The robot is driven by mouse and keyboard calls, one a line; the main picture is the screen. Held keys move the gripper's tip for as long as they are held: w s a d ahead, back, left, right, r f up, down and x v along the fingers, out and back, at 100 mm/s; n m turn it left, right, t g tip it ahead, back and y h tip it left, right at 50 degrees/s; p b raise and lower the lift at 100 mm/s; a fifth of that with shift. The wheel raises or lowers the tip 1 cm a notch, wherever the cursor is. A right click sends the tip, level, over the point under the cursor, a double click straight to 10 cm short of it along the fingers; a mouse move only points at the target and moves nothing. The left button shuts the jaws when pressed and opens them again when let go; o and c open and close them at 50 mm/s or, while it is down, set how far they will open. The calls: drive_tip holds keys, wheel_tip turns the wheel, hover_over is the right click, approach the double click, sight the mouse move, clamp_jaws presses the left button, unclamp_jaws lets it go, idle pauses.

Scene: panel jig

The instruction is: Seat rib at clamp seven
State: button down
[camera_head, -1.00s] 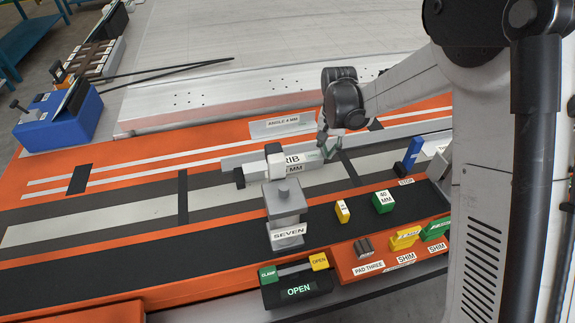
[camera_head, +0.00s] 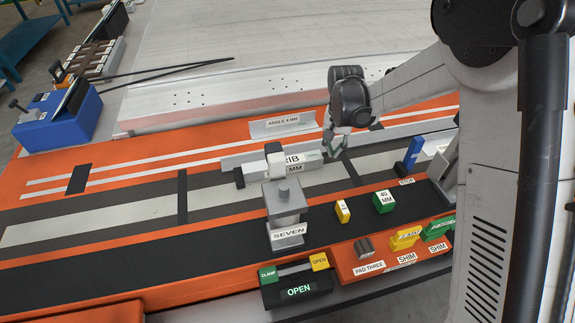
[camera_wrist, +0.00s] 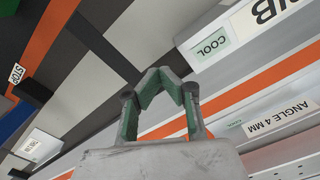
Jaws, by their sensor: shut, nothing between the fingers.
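The rib (camera_head: 234,163) is a long pale bar labelled "RIB" on the jig bed, running behind clamp seven (camera_head: 286,212), which hides part of it. Clamp seven is a grey block with a knob and a pale arm (camera_head: 274,152) reaching over toward the rib. The control in front of it reads "OPEN" (camera_head: 299,291). My gripper (camera_head: 334,152) is just beyond the rib's "COOL" label. In the wrist view the green-padded fingers meet at their tips (camera_wrist: 161,74), empty. The rib's labelled face (camera_wrist: 235,42) lies to their upper right, apart from them.
An "ANGLE 4 MM" bar (camera_head: 283,126) lies behind the rib. A blue stop (camera_head: 413,152), a green "40 MM" block (camera_head: 383,202) and a yellow block (camera_head: 342,212) stand right of the clamp. Yellow and green shims and a pad fill the orange front tray (camera_head: 350,271).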

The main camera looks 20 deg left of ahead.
wheel_tip(320, 180, up, 8)
drive_tip(key=p, duration=0.3)
idle(0.9)
drive_tip(key=shift+d, duration=0.1)
drive_tip(key=s+d+r+t, duration=0.3)
drive_tip(key=s+d+r, duration=0.9)
drive_tip(key=d+r, duration=0.3)
drive_tip(key=s+d+t, duration=0.2)
drive_tip(key=s+d, duration=0.2)
drive_tip(key=s, duration=0.4)
drive_tip(key=s+d+r+t, duration=0.1)
drive_tip(key=s+d, duration=0.3)
drive_tip(key=s, duration=0.5)
drive_tip(key=shift+d+r+t, duration=0.15)
drive_tip(key=shift+t, duration=0.45)
drive_tip(key=shift+p, duration=0.3)
